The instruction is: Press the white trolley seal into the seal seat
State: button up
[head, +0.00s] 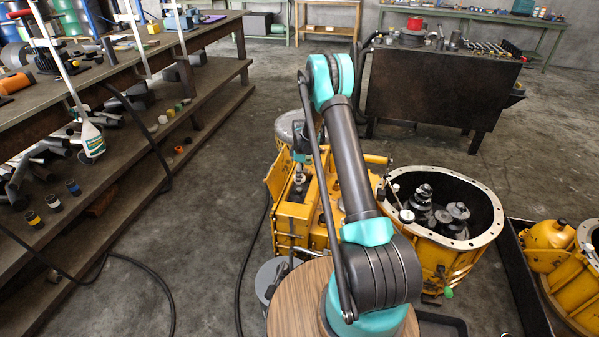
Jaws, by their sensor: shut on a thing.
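My arm reaches up from the base and bends over at the teal elbow, and its far end comes down over the yellow transmission housing (301,222). My gripper (299,178) is small at that end, just above the left part of the housing, and partly hidden by my arm. It is shut on a small pale piece, which looks like the white trolley seal (299,179). I cannot tell whether the seal touches anything below it. I cannot make out the seal seat.
A round open yellow bell housing (465,243) with dark gears inside stands to the right. A black tray (521,277) with yellow parts is at the far right. A long workbench (110,65) runs along the left. A dark metal table (440,85) stands behind. The floor at centre left is clear apart from cables.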

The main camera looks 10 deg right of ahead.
aim_at(300, 189)
jog(key=shift+f, duration=2.45)
jog(key=shift+f, duration=0.45)
jog(key=shift+f, duration=1.35)
jog(key=o, duration=1.7)
jog(key=shift+r, duration=0.15)
jog(key=shift+r, duration=3.9)
